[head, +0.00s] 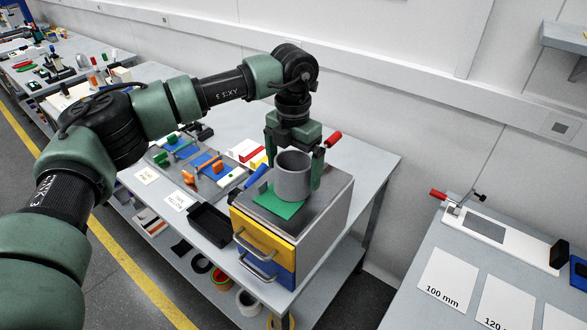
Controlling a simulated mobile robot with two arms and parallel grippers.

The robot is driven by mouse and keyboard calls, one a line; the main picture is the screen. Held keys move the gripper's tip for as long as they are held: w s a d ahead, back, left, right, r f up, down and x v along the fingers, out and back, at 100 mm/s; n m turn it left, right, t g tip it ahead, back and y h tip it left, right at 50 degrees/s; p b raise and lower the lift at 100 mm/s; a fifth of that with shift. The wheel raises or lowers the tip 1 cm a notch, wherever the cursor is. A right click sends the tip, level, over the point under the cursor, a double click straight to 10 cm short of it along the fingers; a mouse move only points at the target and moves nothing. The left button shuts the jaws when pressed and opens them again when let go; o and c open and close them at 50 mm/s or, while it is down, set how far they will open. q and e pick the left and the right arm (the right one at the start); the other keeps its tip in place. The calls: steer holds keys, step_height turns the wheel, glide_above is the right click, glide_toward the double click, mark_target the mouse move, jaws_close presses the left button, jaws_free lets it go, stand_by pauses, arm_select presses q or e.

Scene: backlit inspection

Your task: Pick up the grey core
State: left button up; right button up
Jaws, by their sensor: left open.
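The grey core (293,182), a short hollow cylinder, stands upright on a green patch (268,203) on top of the drawer cabinet (327,207). My left gripper (294,169) points down over the core and is open. One finger is at the core's far left side, partly hidden behind its rim, and the other is at its right side. I cannot tell whether either finger touches the core. My right gripper is out of view.
The cabinet has a yellow drawer (262,241) and a blue drawer (267,266) with protruding handles. A black open tray (210,224) sits to its left. A red-handled tool (334,139) is behind the gripper. The bench at right (408,305) stands apart across a gap.

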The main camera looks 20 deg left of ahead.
arm_select(q)
steer(key=c, duration=1.5)
steer(key=shift+o, duration=0.2)
